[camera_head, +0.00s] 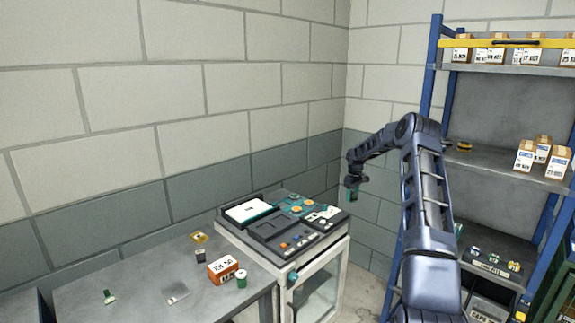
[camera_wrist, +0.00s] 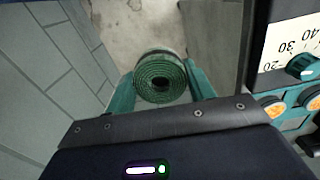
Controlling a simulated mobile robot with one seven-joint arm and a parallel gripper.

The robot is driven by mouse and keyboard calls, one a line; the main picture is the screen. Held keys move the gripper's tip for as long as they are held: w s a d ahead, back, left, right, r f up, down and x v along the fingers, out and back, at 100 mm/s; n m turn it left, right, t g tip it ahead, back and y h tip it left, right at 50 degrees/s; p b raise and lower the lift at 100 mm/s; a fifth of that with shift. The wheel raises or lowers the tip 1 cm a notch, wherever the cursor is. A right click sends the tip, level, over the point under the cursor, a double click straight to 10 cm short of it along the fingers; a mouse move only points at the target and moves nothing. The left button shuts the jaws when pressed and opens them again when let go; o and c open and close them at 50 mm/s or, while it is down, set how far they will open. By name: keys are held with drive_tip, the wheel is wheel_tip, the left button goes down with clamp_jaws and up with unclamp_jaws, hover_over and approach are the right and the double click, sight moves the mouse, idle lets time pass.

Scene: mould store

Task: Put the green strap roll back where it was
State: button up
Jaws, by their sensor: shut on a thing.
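The green strap roll (camera_wrist: 160,72) is a coiled dark green band with its spiral end facing the wrist camera. My gripper (camera_wrist: 159,88) is shut on it, with one teal finger on each side. In the head view my gripper (camera_head: 353,184) hangs in the air to the right of the cabinet with the control panel, in front of the wall. The roll shows there only as a small green patch (camera_head: 351,195) at the fingers.
A grey table (camera_head: 140,291) at left carries an orange box (camera_head: 223,269), a green cylinder (camera_head: 241,279) and small items. The panel-topped cabinet (camera_head: 285,222) stands beside it. A blue-framed shelf rack (camera_head: 491,157) with cartons stands at right. Floor shows between cabinet and rack.

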drive_tip(key=s+d+f, duration=0.4)
drive_tip(key=d, duration=0.2)
drive_tip(key=s+a+f, duration=0.2)
drive_tip(key=s+f, duration=0.6)
drive_tip(key=f, duration=0.1)
drive_tip(key=s+a+f+m, duration=0.3)
drive_tip(key=s+a+m, duration=0.5)
drive_tip(key=s, duration=0.5)
drive_tip(key=shift+s+a, duration=0.3)
drive_tip(key=shift+a, duration=0.4)
